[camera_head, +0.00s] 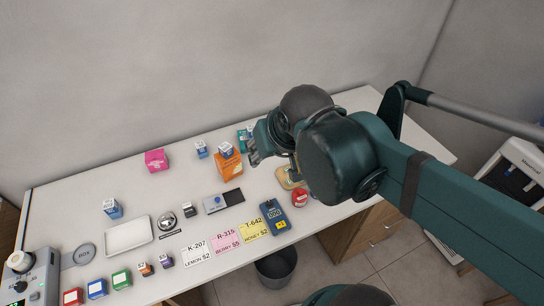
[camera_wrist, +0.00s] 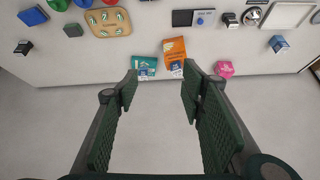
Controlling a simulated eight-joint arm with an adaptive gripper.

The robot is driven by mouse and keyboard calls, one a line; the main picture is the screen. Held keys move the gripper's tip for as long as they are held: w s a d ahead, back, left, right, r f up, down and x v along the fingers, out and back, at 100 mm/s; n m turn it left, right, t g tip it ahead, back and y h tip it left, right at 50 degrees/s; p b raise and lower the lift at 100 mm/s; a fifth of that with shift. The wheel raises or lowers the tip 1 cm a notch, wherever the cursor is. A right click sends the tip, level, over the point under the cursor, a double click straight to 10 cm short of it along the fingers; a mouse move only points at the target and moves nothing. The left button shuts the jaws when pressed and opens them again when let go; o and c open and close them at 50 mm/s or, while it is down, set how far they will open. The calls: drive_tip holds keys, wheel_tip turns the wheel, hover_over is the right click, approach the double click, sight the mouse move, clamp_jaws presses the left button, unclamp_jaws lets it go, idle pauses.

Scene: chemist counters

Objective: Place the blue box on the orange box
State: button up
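An orange box (camera_head: 231,166) stands toward the back of the white counter; it shows in the wrist view too (camera_wrist: 174,47). A small blue-and-white box (camera_head: 226,151) appears to rest on its top, at the back part; it overlaps the orange box's lower end in the wrist view (camera_wrist: 176,66). Another blue-and-white box (camera_head: 201,150) stands left of the orange box, and a third (camera_head: 112,209) is farther left. My gripper (camera_wrist: 160,82) is open with nothing between its fingers. In the head view it is just right of the orange box, partly hidden by my arm.
A teal box (camera_wrist: 145,62) stands beside the orange box, close to my fingers. A pink box (camera_head: 156,161) is at the back left. A white tray (camera_head: 128,235), a scale, price cards and several small boxes fill the front. The counter between the pink and left blue-and-white boxes is clear.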

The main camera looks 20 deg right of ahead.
drive_tip(key=shift+s+d+f+n+t, duration=0.15)
drive_tip(key=shift+s+n, duration=0.1)
drive_tip(key=shift+s, duration=0.3)
drive_tip(key=shift+s+d+f+n+t, duration=0.15)
drive_tip(key=shift+s+n, duration=0.1)
drive_tip(key=shift+s, duration=0.25)
